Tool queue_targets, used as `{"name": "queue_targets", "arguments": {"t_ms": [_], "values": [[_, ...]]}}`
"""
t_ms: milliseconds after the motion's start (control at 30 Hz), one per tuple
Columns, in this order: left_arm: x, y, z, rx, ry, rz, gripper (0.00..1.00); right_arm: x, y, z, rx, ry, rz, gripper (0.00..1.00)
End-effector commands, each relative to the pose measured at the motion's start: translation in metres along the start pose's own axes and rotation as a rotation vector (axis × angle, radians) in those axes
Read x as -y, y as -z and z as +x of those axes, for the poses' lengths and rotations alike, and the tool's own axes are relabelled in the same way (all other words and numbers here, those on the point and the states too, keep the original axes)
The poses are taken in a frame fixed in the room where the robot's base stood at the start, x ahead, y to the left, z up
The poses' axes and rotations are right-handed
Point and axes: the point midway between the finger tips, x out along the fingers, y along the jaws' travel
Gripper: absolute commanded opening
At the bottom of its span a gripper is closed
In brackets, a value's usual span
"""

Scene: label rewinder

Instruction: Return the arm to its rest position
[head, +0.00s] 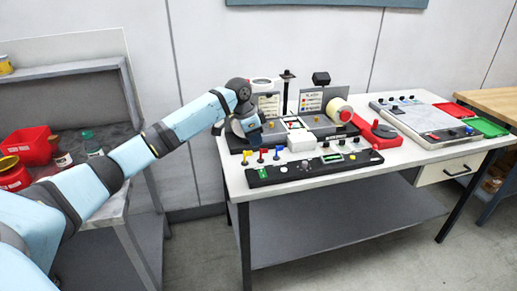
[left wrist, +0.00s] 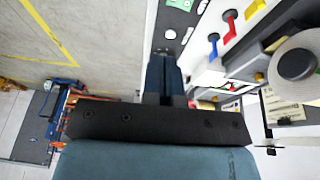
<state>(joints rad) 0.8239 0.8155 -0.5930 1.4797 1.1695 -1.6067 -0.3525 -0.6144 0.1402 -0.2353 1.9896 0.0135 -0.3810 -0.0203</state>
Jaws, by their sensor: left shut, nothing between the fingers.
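My left arm reaches in from the left in the head view. My left gripper (head: 254,135) hangs over the left end of the label rewinder (head: 310,133) on the white table (head: 400,156). In the left wrist view its dark blue fingers (left wrist: 164,62) are together, with nothing seen between them. They are beside the control panel with the blue lever (left wrist: 214,44) and red lever (left wrist: 231,22). I cannot tell whether the fingers touch anything. My right gripper is not in view.
A black control panel (head: 313,167) lies along the table front. Red bins (head: 27,146) are at the left. Floor shows between the tables.

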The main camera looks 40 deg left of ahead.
Motion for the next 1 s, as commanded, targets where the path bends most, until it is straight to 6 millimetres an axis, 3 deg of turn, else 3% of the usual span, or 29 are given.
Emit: {"name": "queue_targets", "arguments": {"t_ms": [200,733,867,1000], "values": [[-0.002,0.000,-0.007,0.000,-0.001,0.000,0.00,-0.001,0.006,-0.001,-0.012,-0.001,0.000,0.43],[-0.005,0.000,-0.002,-0.002,0.000,0.000,0.00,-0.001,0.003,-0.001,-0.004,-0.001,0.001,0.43],[-0.024,0.003,0.033,-0.026,0.006,0.002,0.00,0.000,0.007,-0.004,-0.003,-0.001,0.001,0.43],[-0.070,0.001,0.099,-0.095,0.025,-0.003,0.00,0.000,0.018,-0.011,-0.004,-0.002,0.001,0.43]]}}
